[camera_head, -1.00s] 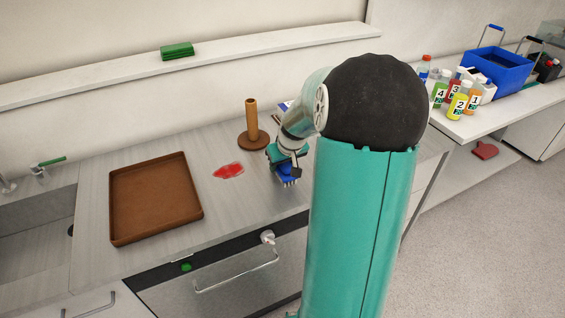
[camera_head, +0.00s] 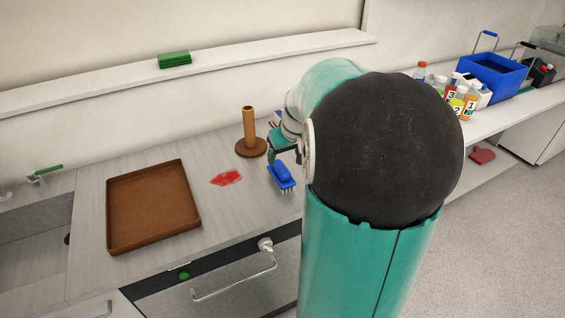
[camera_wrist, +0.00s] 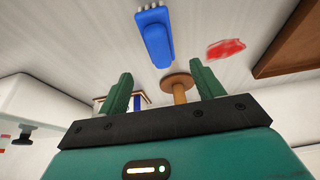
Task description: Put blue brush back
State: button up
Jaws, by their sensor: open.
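The blue brush (camera_head: 281,175) lies on the grey counter near its front edge, bristles toward the edge. It also shows in the wrist view (camera_wrist: 156,38), beyond my fingertips and apart from them. My gripper (camera_head: 284,150) is just behind and above the brush, partly hidden by my arm. In the wrist view my gripper (camera_wrist: 161,70) has its two green fingers spread wide with nothing between them.
A red spill (camera_head: 226,178) lies left of the brush. A brown tray (camera_head: 112,215) is farther left. A wooden upright holder (camera_head: 250,130) stands behind. A green sponge-like block (camera_head: 174,60) sits on the wall ledge. Bottles (camera_head: 457,100) and a blue basket (camera_head: 505,80) stand at right.

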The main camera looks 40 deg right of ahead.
jog(key=shift+v, duration=1.15)
jog(key=shift+w+a, duration=0.1)
jog(key=shift+a, duration=0.05)
jog(key=s+a+r+n, duration=0.1)
jog(key=s+a+r, duration=0.2)
jog(key=a, duration=0.8)
jog(key=s+a+r+n, duration=0.1)
jog(key=s+a+r, duration=0.2)
jog(key=a, duration=0.9)
jog(key=s+a+f+n+t+y, duration=0.1)
jog(key=s+a, duration=0.5)
jog(key=s, duration=0.1)
jog(key=shift+a, duration=0.4)
